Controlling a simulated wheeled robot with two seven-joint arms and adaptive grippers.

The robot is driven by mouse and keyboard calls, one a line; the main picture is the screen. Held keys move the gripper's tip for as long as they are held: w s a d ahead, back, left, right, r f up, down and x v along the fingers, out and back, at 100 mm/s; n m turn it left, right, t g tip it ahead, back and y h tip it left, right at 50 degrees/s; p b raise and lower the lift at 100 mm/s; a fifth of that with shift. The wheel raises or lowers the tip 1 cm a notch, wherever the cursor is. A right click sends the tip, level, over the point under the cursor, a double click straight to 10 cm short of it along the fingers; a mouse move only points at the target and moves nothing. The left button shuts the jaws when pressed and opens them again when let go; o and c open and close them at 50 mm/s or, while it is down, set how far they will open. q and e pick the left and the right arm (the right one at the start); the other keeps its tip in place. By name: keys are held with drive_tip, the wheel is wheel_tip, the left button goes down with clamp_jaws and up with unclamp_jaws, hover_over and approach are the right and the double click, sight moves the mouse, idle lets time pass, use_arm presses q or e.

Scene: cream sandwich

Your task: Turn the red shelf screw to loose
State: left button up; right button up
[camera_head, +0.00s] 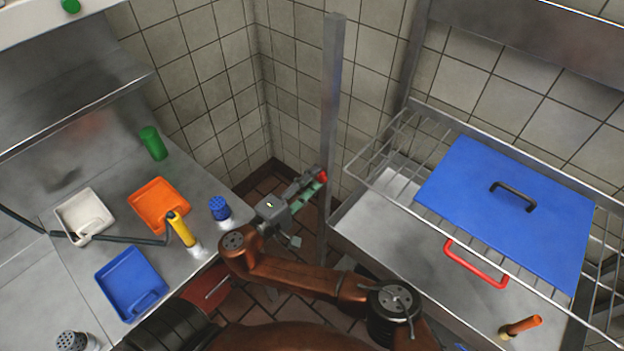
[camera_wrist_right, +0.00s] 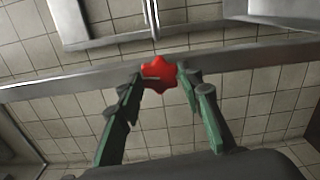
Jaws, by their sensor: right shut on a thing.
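The red shelf screw (camera_head: 322,176) is a small knob at the metal shelf post (camera_head: 332,110) in the head view. In the right wrist view the red screw (camera_wrist_right: 158,74) is star-shaped and sits in front of the grey metal post (camera_wrist_right: 80,81). My right gripper (camera_head: 314,183) reaches it, and its green fingers (camera_wrist_right: 168,80) lie on both sides of the screw, shut on it. The left finger tip overlaps the screw's edge. My left gripper is not in view.
A wire shelf (camera_head: 390,150) holding a blue board (camera_head: 520,230) with a black handle is right of the post. A red handle (camera_head: 476,264) is below it. The left counter (camera_head: 190,210) carries orange, blue and white trays and a green container (camera_head: 153,143).

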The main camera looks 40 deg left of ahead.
drive_tip(key=n+p, duration=0.1)
drive_tip(key=n, duration=0.3)
drive_tip(key=shift+n, duration=0.3)
drive_tip(key=n+p, duration=0.1)
drive_tip(key=n, duration=0.3)
drive_tip(key=shift+n, duration=0.3)
drive_tip(key=n, duration=0.4)
drive_tip(key=shift+n+p, duration=0.3)
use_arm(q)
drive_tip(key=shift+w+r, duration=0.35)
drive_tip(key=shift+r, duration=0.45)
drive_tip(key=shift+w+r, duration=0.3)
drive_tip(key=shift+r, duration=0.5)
use_arm(e)
drive_tip(key=shift+n, duration=1.7)
drive_tip(key=o, duration=1.2)
drive_tip(key=shift+c, duration=0.2)
